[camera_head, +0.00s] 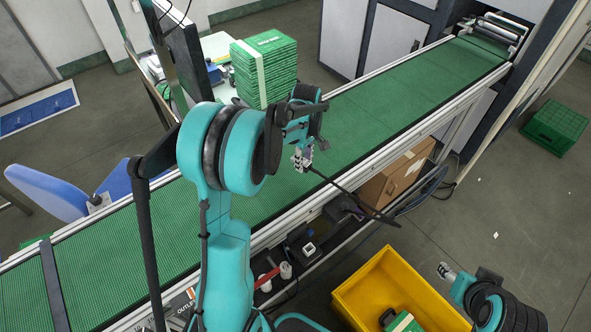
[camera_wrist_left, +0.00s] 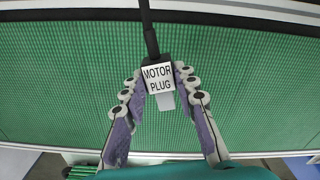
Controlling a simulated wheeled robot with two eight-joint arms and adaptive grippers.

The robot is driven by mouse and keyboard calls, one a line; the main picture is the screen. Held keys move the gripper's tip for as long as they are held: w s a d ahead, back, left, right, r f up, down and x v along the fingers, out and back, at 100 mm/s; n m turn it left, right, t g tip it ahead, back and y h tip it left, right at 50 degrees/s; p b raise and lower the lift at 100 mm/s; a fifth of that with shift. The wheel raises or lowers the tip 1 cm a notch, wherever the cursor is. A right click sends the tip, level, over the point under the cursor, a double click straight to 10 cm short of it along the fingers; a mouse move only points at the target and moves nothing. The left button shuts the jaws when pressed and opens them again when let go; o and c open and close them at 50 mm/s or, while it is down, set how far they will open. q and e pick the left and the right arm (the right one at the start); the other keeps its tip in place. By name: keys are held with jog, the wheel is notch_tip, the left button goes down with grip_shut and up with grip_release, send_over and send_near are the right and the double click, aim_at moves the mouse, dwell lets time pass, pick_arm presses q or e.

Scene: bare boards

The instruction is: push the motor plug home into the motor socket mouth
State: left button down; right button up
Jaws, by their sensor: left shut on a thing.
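The motor plug (camera_wrist_left: 158,78) is a black block with a white "MOTOR PLUG" label and a pale tip. In the left wrist view it sits between the fingertips of my left gripper (camera_wrist_left: 161,85), which is shut on it. A black cable leads away from it. In the head view my left gripper (camera_head: 302,159) is over the green belt near its front rail, and the cable (camera_head: 345,190) hangs to the right. My right gripper (camera_head: 446,271) is at lower right, too small to tell if open. I cannot clearly identify the motor socket mouth.
The green conveyor belt (camera_head: 390,95) runs diagonally. Under its front rail are a small white-framed dark opening (camera_head: 309,248), a cardboard box (camera_head: 396,175) and cables. A yellow crate (camera_head: 375,275) stands in front. A stack of green trays (camera_head: 264,70) stands behind the belt.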

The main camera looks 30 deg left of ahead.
aim_at(295, 161)
pick_arm(q)
jog(key=a+f, duration=0.2)
jog(key=a, duration=0.1)
jog(key=shift+a, duration=0.1)
jog(key=shift+f+b, duration=0.9)
jog(key=shift+f, duration=0.95)
jog(key=c, duration=1.2)
grip_release()
jog(key=shift+f, duration=0.15)
